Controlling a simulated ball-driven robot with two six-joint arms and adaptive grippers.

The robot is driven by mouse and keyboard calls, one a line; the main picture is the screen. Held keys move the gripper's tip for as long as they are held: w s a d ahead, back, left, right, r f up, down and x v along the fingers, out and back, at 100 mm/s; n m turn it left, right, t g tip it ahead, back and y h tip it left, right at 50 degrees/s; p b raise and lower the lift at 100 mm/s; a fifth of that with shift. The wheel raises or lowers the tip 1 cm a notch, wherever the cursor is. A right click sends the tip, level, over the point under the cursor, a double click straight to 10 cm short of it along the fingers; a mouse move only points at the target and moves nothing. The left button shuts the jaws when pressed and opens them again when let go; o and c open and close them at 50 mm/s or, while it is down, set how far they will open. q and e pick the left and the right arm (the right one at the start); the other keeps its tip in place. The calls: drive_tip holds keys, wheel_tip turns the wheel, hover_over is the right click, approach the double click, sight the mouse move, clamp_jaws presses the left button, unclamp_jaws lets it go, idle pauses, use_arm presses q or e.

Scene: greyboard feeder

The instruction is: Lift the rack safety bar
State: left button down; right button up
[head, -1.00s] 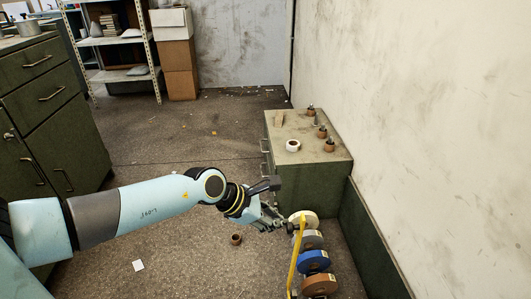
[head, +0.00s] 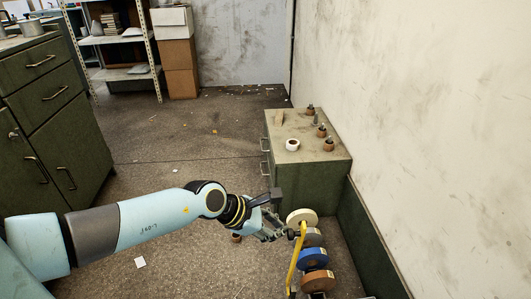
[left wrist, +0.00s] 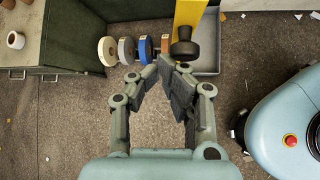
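The yellow safety bar (head: 296,262) runs along the left side of a rack of tape rolls in the head view. It carries a black knob (head: 291,234). In the left wrist view the bar (left wrist: 188,16) comes down from the top edge, with the knob (left wrist: 184,48) in front of it. My left gripper (head: 277,237) is just left of the knob. In the left wrist view its fingertips (left wrist: 161,64) nearly meet just short of the knob and left of it; nothing shows between them. My right gripper is not in view.
The rack holds a white roll (head: 301,216), a blue roll (head: 313,258) and other rolls. A green cabinet (head: 318,173) with small items stands behind it, by the wall. Another cabinet (head: 55,120) stands at the left. The floor between is mostly open, with scraps.

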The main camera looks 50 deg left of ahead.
use_arm(q)
drive_tip(key=s+a+r, duration=0.1)
drive_tip(key=s, duration=0.7)
drive_tip(key=shift+a, duration=0.4)
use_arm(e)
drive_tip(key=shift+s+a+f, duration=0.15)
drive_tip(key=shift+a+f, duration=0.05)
use_arm(q)
drive_tip(key=shift+w, duration=0.1)
